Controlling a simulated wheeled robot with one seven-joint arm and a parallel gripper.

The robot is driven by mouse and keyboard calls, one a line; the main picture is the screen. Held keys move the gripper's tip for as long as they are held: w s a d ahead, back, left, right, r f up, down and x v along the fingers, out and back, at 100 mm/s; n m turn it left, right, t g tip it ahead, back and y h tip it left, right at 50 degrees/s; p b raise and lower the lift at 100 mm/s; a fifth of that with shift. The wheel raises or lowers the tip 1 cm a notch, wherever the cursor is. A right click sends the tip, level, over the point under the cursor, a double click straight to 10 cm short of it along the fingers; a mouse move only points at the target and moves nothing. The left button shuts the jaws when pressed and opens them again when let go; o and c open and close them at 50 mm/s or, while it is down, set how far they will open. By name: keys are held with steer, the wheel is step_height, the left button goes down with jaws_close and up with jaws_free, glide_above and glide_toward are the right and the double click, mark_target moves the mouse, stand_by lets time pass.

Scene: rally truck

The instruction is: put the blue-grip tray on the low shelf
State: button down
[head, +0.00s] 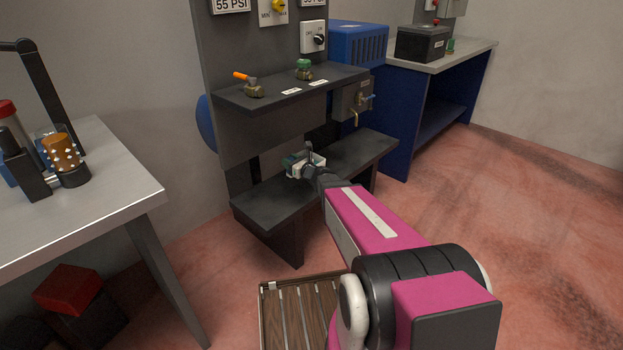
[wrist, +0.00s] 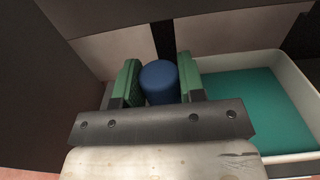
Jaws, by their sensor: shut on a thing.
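The blue-grip tray has a cream rim (wrist: 298,88) and a teal inside, and fills the right of the wrist view. Its blue round grip (wrist: 160,82) stands between the green finger pads of my gripper (wrist: 158,90), which is shut on it. In the head view, the small tray (head: 293,163) shows at the end of my arm, over the low dark shelf (head: 265,203) of the panel stand. My gripper (head: 308,170) partly hides it there. I cannot tell whether the tray touches the shelf.
An upper shelf (head: 235,97) with an orange-handled valve (head: 252,87) and a green-knobbed valve (head: 304,70) overhangs the low shelf. A grey box (head: 352,100) hangs at its right end. A metal table (head: 110,190) stands left. The low shelf's right part is clear.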

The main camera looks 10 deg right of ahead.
steer(key=shift+w+f, duration=0.35)
steer(key=shift+w, duration=0.05)
steer(key=w+d+f, duration=0.2)
steer(key=w, duration=0.1)
steer(key=w+d+f, duration=0.2)
steer(key=w, duration=0.1)
steer(key=w+d+f, duration=0.2)
steer(key=w, duration=0.1)
steer(key=shift+w+d+f, duration=0.1)
steer(key=shift+d+f, duration=0.1)
steer(key=shift+f, duration=2.15)
steer(key=shift+f, duration=0.15)
steer(key=c, duration=0.7)
jaws_free()
